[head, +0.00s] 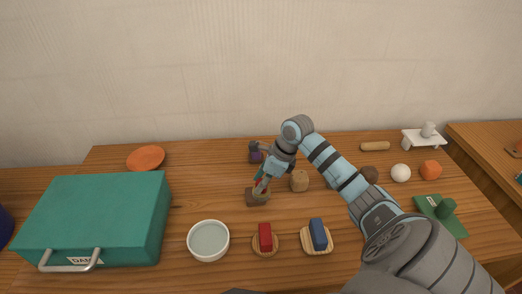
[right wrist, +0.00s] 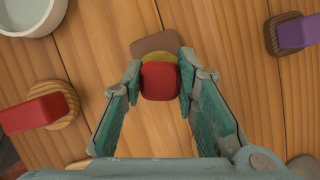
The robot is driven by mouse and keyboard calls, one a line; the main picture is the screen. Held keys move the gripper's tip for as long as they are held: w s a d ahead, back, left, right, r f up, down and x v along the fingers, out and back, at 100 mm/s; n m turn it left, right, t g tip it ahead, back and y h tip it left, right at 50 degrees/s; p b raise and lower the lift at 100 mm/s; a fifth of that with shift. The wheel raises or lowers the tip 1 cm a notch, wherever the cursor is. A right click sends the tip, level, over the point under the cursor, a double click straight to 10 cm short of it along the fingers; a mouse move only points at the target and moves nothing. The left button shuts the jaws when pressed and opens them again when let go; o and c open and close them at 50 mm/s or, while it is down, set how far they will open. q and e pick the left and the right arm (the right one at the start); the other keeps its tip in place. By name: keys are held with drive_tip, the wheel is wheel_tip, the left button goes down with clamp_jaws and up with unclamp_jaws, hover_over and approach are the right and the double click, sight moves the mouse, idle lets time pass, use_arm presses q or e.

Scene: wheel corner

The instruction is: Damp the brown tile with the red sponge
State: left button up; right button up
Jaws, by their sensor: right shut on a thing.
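My right gripper (head: 262,184) is shut on the red sponge, a small block with a red top and a yellow layer under it. In the right wrist view the red sponge (right wrist: 160,82) sits between the two fingertips of the right gripper (right wrist: 159,75). The brown tile (head: 250,201) lies on the table below the gripper. It also shows in the right wrist view (right wrist: 152,43), partly hidden by the sponge. The sponge is over the tile or on it; I cannot tell whether they touch. My left gripper is not in view.
A pale bowl (head: 208,255) stands at the front. Beside it are a red block (head: 265,235) and a blue block (head: 318,233) on wooden bases. A green case (head: 105,215) fills the left side. A wooden block (head: 299,182) is just right of the gripper.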

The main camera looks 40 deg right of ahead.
drive_tip(key=shift+s+a+p, duration=0.45)
drive_tip(key=shift+s+a, duration=0.1)
drive_tip(key=shift+s, duration=0.3)
wheel_tip(320, 180, up, 6)
drive_tip(key=p, duration=0.4)
drive_tip(key=shift+r, duration=0.1)
drive_tip(key=shift+w, duration=0.1)
idle(0.7)
